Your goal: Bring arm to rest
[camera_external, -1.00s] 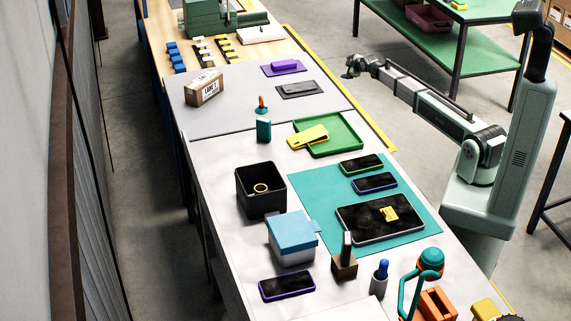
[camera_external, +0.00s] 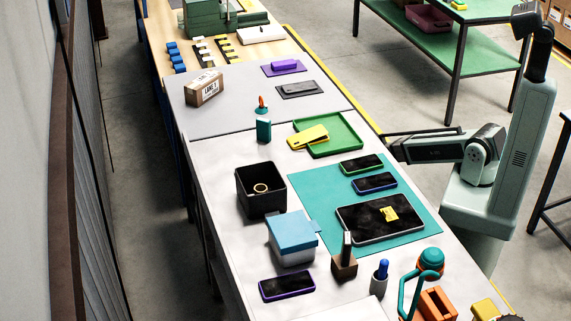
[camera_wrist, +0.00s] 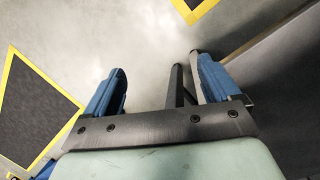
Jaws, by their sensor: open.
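My gripper (camera_wrist: 158,64) shows in the wrist view with its two blue fingers spread apart and nothing between them. Bare grey floor shows beyond the fingertips. In the external view my arm reaches left from its shoulder at the right, low beside the bench's right edge. Its far end and the gripper cannot be made out there.
The long bench (camera_external: 225,150) carries a carton (camera_external: 204,88), a green tray (camera_external: 345,148), a black bin (camera_external: 261,205), a blue-lidded box (camera_external: 291,235) and a tablet (camera_external: 365,225) on a teal mat (camera_external: 310,190). A green table (camera_external: 480,20) stands behind. Yellow-edged dark areas (camera_wrist: 35,110) lie on the floor.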

